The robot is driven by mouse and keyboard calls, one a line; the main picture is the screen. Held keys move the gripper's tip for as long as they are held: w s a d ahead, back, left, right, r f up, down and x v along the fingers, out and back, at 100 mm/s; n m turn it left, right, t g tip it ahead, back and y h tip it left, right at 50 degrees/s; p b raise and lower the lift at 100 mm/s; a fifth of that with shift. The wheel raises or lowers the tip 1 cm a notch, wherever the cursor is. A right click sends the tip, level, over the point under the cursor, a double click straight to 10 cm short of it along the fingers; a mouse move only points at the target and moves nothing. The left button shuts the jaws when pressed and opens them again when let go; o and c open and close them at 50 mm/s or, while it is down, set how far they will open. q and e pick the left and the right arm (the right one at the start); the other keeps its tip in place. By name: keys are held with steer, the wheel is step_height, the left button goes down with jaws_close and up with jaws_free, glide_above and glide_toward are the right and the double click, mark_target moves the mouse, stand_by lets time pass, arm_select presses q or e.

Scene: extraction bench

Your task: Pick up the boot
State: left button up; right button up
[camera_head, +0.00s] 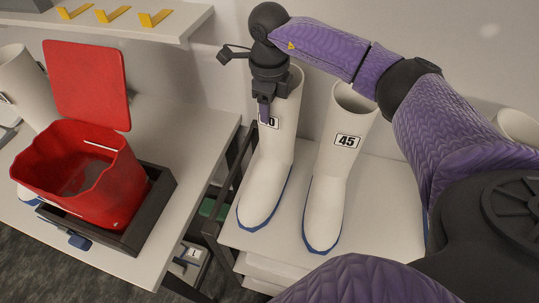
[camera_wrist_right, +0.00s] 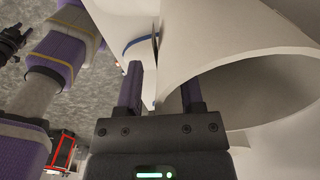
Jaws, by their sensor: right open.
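Two tall white boots with blue sole edges stand upright on the white shelf top in the head view. The left boot (camera_head: 265,180) has a label ending in 0, partly hidden by my right gripper (camera_head: 264,108). The right boot (camera_head: 335,180) is labelled 45. My right gripper is at the top of the left boot's shaft. In the right wrist view, its fingers (camera_wrist_right: 161,90) are apart, with a white boot rim (camera_wrist_right: 235,78) close by, the right finger in front of the boot's opening. I cannot tell whether they touch it. A dark part at that view's left edge may be my left gripper (camera_wrist_right: 12,40).
A red open bin (camera_head: 75,165) with a raised lid (camera_head: 87,85) sits in a dark tray on the left table (camera_head: 200,135). Another white boot (camera_head: 25,85) stands behind it. A wall shelf (camera_head: 170,25) holds yellow pieces. A gap separates the table from the boot stand (camera_head: 270,238).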

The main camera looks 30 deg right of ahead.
jaws_close()
stand_by(1.3)
